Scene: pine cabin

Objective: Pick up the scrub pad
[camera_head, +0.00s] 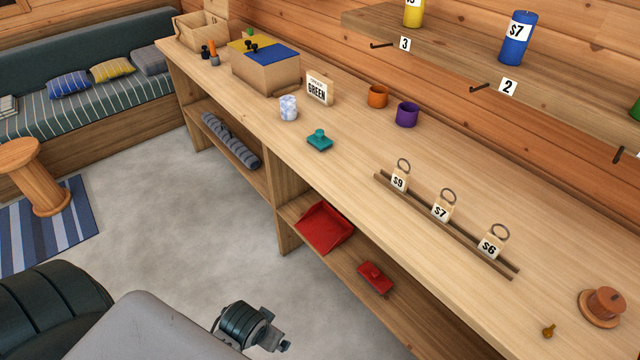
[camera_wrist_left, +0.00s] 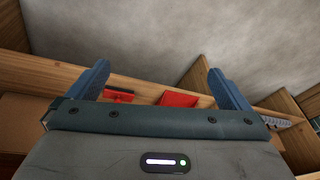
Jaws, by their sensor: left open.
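A teal block with a round knob (camera_head: 320,141) lies on the long wooden counter (camera_head: 345,165). A red block with a raised grip (camera_head: 374,278) lies on the lower shelf, beside a red dustpan (camera_head: 325,228). I cannot tell for certain which block is the scrub pad. The red block (camera_wrist_left: 118,95) and dustpan (camera_wrist_left: 180,99) also show between the fingers in the left wrist view. My left gripper (camera_wrist_left: 159,75) is open and empty, its two blue fingers apart. In the head view it is low over the floor, left of the shelf. My right gripper is not in view.
A rail with price tags (camera_head: 445,225), orange (camera_head: 377,96) and purple (camera_head: 406,114) cups, a mottled cup (camera_head: 288,108) and a wooden box (camera_head: 265,68) stand on the counter. A grey roll (camera_head: 230,140) lies on the shelf below.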

